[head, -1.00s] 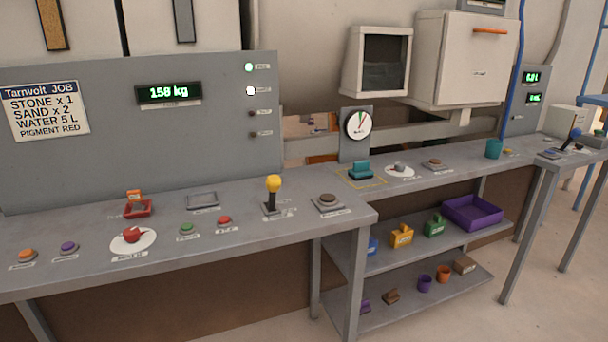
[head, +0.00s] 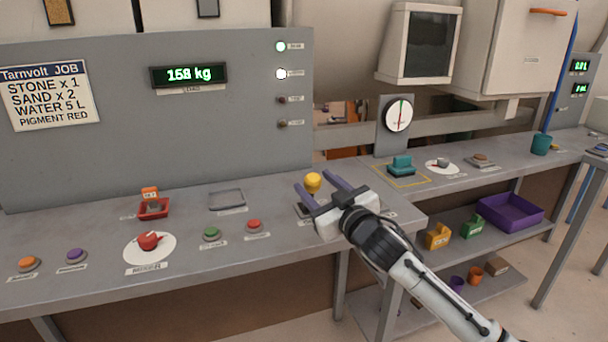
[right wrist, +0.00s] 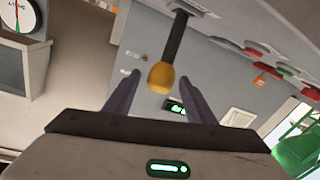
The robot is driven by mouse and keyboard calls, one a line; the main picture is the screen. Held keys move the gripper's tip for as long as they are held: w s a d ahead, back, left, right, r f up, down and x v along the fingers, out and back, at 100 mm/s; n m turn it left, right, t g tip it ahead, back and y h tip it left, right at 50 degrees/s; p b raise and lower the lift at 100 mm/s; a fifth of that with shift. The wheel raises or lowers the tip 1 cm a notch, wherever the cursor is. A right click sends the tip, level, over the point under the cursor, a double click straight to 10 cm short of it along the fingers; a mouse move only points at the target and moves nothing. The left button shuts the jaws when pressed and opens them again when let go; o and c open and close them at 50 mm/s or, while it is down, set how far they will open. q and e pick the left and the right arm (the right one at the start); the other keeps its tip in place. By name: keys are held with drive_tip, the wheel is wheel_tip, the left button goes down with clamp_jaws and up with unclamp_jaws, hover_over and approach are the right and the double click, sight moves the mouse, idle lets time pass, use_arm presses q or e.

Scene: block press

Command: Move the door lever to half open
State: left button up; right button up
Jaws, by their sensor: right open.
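A lever with a yellow ball knob (head: 313,182) stands on the grey counter (head: 180,270). Its label is too small to read. My right gripper (head: 315,181) is open at the lever, with its two dark fingers on either side of the knob in the head view. In the right wrist view the yellow knob (right wrist: 161,77) and its black shaft show between the fingertips (right wrist: 159,80), with space on both sides. I cannot tell whether a finger touches it. My gripper hides the lever's base in the head view. My left gripper is not in view.
Green (head: 211,233) and red (head: 255,226) buttons and a red dial (head: 149,241) lie left of the lever. A teal block (head: 401,166) sits right of it. The grey panel (head: 240,100) rises behind. A purple bin (head: 512,210) is on the shelf below.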

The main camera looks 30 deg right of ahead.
drive_tip(key=w, duration=0.6)
drive_tip(key=shift+d, duration=0.35)
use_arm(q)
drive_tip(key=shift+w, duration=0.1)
